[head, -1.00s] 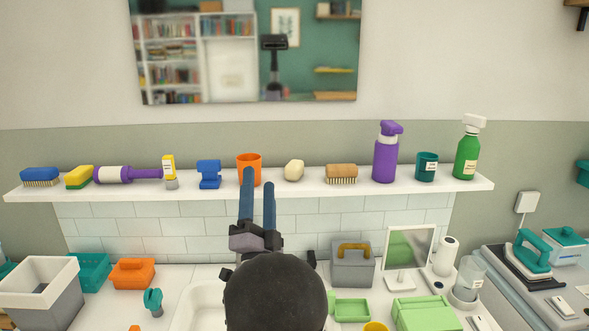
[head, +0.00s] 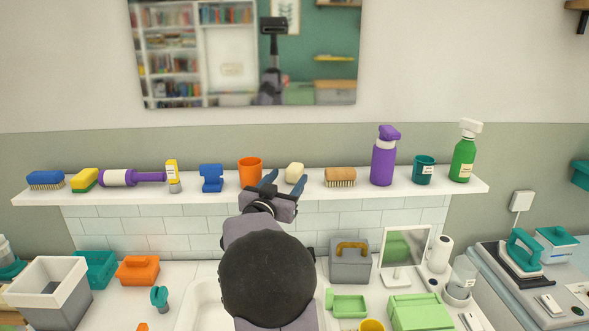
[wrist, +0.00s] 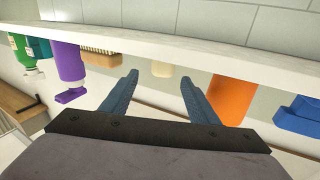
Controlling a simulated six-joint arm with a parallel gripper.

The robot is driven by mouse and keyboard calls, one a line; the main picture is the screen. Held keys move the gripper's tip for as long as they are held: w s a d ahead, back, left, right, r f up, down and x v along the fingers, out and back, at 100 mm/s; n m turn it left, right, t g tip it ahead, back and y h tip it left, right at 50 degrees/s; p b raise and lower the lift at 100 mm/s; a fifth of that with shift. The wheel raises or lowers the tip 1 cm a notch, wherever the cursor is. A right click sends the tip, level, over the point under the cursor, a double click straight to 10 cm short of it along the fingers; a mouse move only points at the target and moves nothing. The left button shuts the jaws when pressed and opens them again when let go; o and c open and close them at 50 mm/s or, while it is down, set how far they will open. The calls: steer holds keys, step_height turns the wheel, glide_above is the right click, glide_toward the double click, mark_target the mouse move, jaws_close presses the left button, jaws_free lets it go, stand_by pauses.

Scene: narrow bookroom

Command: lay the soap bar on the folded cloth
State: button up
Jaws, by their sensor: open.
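The cream soap bar (head: 294,172) lies on the white wall shelf, between the orange cup and the tan brush. In the wrist view the soap bar (wrist: 162,69) shows beyond the gap between my fingertips. My gripper (head: 284,182) is open and empty at the shelf's front edge, just before the soap bar; whether a finger touches it I cannot tell. In the wrist view both blue fingers of my gripper (wrist: 160,77) are spread apart. A light green, layered block (head: 420,312) on the counter at the lower right looks like the folded cloth.
On the shelf (head: 440,186), the orange cup (head: 250,171) stands close left of the soap and the brush (head: 340,177) close right.

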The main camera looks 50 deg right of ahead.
mark_target(291, 172)
steer(key=shift+w+f+n, duration=0.1)
steer(key=shift+w+n, duration=0.1)
steer(key=shift+n, duration=0.1)
steer(key=shift+d, duration=0.15)
steer(key=shift+w+d+p, duration=0.25)
steer(key=shift+d+p, duration=0.2)
steer(key=shift+d, duration=0.15)
steer(key=shift+w+d, duration=0.15)
steer(key=shift+d, duration=0.15)
steer(key=shift+w+d+r+p, duration=0.25)
steer(key=shift+d+p, duration=0.25)
steer(key=shift+p, duration=0.15)
steer(key=shift+p+x, duration=1.05)
steer(key=shift+x, duration=0.95)
steer(key=shift+f, duration=0.15)
steer(key=c, duration=1.3)
